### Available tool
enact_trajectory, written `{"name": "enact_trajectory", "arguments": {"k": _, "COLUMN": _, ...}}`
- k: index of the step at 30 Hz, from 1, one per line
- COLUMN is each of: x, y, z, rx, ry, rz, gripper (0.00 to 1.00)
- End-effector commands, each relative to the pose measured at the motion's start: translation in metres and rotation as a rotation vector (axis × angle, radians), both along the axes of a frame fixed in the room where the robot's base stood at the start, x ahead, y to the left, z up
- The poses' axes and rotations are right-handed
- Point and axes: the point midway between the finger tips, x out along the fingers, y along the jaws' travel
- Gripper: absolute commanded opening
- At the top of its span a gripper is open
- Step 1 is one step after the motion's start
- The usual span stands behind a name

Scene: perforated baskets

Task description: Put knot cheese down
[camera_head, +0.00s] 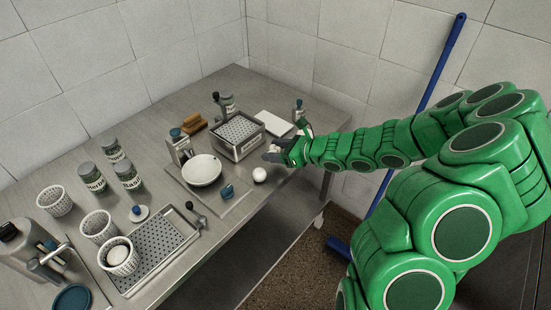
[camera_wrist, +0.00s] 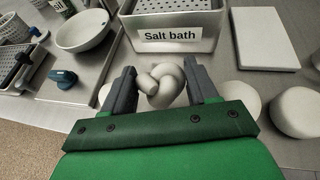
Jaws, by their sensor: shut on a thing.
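My gripper (camera_wrist: 160,90) has its two dark fingers on either side of the knot cheese (camera_wrist: 158,84), a pale knotted lump, and is shut on it. In the head view my gripper (camera_head: 276,153) is beside the front right of the metal box labelled "Salt bath" (camera_wrist: 178,44), which also shows in the head view (camera_head: 240,150). The box has a perforated inner surface. The cheese is in front of the box in the wrist view. In the head view it is small and hard to make out; I cannot tell its height above the table.
A white ball (camera_head: 260,175) lies near the table's front edge. A white bowl (camera_head: 201,170) stands left of the box, a white board (camera_head: 273,123) behind it on the right. Perforated baskets (camera_head: 55,201), jars (camera_head: 128,175) and a perforated tray (camera_head: 183,235) are further left.

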Motion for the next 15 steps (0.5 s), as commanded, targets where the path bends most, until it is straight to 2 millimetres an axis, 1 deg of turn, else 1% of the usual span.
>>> {"name": "enact_trajectory", "arguments": {"k": 9, "x": 0.0, "y": 0.0, "z": -0.029, "rx": 0.001, "ry": 0.004, "rz": -0.001, "gripper": 0.28}}
{"name": "enact_trajectory", "arguments": {"k": 12, "x": 0.0, "y": 0.0, "z": -0.035, "rx": -0.001, "ry": 0.001, "rz": 0.0, "gripper": 0.28}}
{"name": "enact_trajectory", "arguments": {"k": 15, "x": 0.0, "y": 0.0, "z": -0.036, "rx": -0.001, "ry": 0.001, "rz": 0.0, "gripper": 0.28}}
